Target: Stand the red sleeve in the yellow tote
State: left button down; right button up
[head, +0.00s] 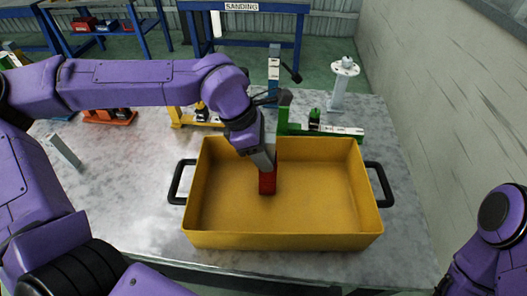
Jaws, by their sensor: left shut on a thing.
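The yellow tote (285,241) is a wide open box with black side handles on the metal table, near its front edge. My left gripper (265,162) reaches down into the tote from above and is shut on the sleeve's upper part. The gripper hides the sleeve's top. I cannot tell whether the sleeve's lower end touches the tote floor. My right arm shows at the lower right, but its gripper is out of view.
Behind the tote stand a green fixture (335,131), a yellow fixture (180,117) and a pale post (341,85). An orange-red part (108,117) and a grey block (63,150) are at the left. A wall (450,110) rises on the right. The tote floor around the sleeve is clear.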

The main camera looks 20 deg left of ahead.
pick_arm(q)
jog(key=shift+f, duration=0.2)
jog(key=shift+f, duration=0.2)
jog(key=c, duration=0.6)
grip_release()
jog(key=shift+o, duration=0.2)
jog(key=shift+s, duration=0.1)
jog(key=v, duration=1.2)
jog(key=shift+r, duration=0.2)
